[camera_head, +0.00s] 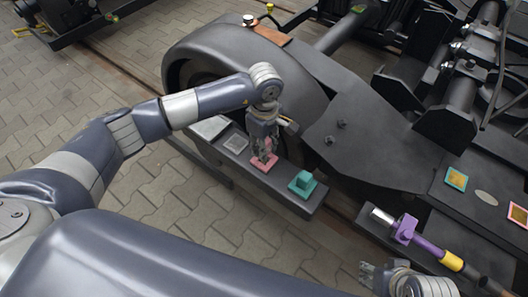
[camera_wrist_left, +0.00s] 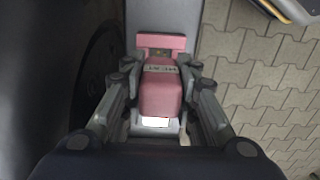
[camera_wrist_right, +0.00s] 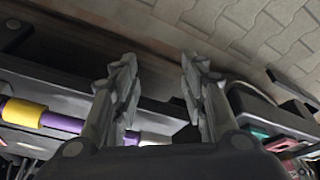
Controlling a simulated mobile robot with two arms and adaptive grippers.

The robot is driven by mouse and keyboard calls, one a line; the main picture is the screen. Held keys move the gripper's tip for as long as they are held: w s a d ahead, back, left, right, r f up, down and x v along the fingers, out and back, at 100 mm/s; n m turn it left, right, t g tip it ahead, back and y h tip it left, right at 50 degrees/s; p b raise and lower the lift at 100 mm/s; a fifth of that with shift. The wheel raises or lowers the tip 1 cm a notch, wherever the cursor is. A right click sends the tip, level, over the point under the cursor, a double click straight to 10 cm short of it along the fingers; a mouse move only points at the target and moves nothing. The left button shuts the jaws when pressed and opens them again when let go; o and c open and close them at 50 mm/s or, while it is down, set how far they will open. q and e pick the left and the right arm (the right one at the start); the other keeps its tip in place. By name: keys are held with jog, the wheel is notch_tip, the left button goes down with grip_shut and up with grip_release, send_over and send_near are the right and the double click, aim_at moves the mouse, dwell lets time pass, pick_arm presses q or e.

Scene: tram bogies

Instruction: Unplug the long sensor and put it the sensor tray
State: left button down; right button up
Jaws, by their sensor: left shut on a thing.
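My left gripper (camera_head: 263,152) points down over the dark shelf (camera_head: 300,205) beside the bogie. A pink square base (camera_head: 265,163) shows directly below the gripper. I cannot tell whether the block touches it. A teal block (camera_head: 302,184) stands on its teal base to the right. My right gripper (camera_head: 371,274) is at the lower edge of the head view. Its fingers stand apart and empty in the right wrist view (camera_wrist_right: 158,68).
A purple and yellow rod (camera_head: 428,248) lies at right, near my right gripper. Teal-framed (camera_head: 456,179) and pink-framed (camera_head: 518,216) plates sit on the bogie.

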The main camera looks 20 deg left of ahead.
pick_arm(q)
jog(key=shift+r, duration=0.4)
jog(key=shift+r+p, duration=0.6)
jog(key=shift+r, duration=0.3)
pick_arm(e)
jog(key=x, duration=0.6)
jog(key=shift+s+f, duration=0.25)
